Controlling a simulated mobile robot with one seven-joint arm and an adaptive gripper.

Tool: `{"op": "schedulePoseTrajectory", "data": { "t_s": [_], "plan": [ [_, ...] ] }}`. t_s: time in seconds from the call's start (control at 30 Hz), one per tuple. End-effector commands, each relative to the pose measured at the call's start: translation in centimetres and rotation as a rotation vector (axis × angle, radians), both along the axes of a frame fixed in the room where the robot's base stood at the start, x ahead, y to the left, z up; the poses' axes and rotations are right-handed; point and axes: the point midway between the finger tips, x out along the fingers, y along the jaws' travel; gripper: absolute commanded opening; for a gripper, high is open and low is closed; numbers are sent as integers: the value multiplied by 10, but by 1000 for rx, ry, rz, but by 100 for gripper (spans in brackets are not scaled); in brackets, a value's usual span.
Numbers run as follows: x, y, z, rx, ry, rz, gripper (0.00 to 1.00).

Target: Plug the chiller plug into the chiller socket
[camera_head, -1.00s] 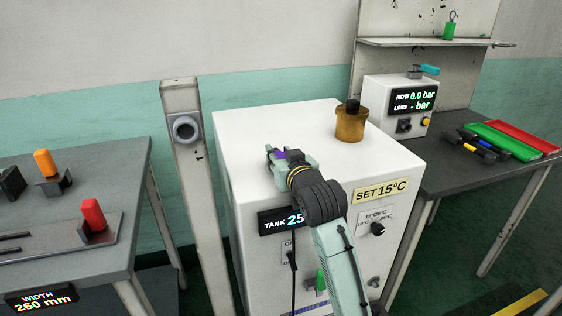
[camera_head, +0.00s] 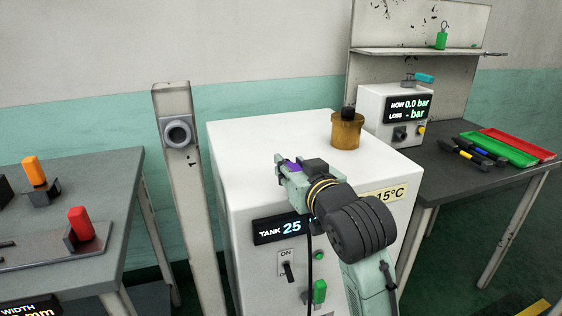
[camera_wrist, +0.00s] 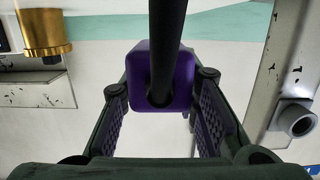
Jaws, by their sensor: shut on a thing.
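The chiller plug is a purple block (camera_wrist: 185,80) with a black cable (camera_wrist: 165,40) running from it. My gripper (camera_wrist: 165,100) is shut on the plug, with a finger on each side of it in the wrist view. In the head view my gripper (camera_head: 285,170) is over the top of the white chiller cabinet (camera_head: 235,150), and only a little purple of the plug (camera_head: 293,165) shows. The chiller socket (camera_head: 177,132) is a grey round fitting on an upright post, left of and apart from the plug. It also shows at the right in the wrist view (camera_wrist: 297,120).
The post (camera_head: 175,97) stands between the cabinet and the left table (camera_head: 100,170). A brass pot (camera_head: 346,132) with a black cap sits on the cabinet's back right. The cable hangs down the cabinet front, past the tank display and switch (camera_head: 287,271).

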Motion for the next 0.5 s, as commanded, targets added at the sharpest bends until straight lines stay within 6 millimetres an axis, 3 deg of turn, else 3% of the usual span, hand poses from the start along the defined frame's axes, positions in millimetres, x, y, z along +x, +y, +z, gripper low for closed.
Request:
{"op": "schedulePoseTrajectory", "data": {
  "t_s": [0.2, 0.5],
  "plan": [
    [-36, -12, 4, 0, -2, -1, 0],
    [-48, -16, 5, -1, 0, 0, 0]
  ]
}}
